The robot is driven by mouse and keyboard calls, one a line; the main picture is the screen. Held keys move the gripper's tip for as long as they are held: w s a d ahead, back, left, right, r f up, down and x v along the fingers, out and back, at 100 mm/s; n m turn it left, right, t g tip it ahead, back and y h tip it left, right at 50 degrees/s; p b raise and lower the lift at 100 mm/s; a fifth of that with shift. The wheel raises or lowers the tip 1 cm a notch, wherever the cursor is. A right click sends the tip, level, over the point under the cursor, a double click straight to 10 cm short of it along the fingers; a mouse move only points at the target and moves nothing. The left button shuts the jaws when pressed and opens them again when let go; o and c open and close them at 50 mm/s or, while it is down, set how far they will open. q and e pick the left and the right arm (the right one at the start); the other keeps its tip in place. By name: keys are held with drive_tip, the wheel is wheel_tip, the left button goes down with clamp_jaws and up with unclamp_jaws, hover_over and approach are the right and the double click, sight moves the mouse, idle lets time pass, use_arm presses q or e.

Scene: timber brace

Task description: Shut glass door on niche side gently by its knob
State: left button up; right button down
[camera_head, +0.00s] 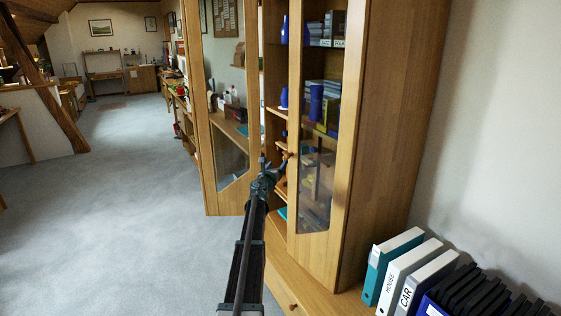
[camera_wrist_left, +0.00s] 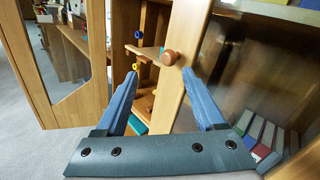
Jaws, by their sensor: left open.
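A tall wooden cabinet (camera_head: 385,130) has two glass doors. The right glass door (camera_head: 342,125) has its wooden stile in front of my left gripper; how far it is ajar is hard to tell. Its round brown knob (camera_wrist_left: 169,57) is in the left wrist view, just beyond my fingertips. The left glass door (camera_head: 197,100) stands wide open and also shows in the left wrist view (camera_wrist_left: 95,40). My left gripper (camera_head: 275,163) is open and empty, its fingers (camera_wrist_left: 160,76) on either side of the line to the knob, apparently not touching it. My right gripper is out of view.
Between the doors, open shelves (camera_wrist_left: 148,52) hold small items. Binders (camera_head: 398,262) and black files (camera_head: 480,295) stand at lower right by the white wall. A drawer knob (camera_head: 293,307) sits below the door. Grey carpet (camera_head: 130,200) at left is clear.

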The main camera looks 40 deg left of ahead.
use_arm(q)
drive_tip(key=v, duration=0.4)
drive_tip(key=shift+s+d, duration=0.15)
drive_tip(key=shift+s, duration=0.15)
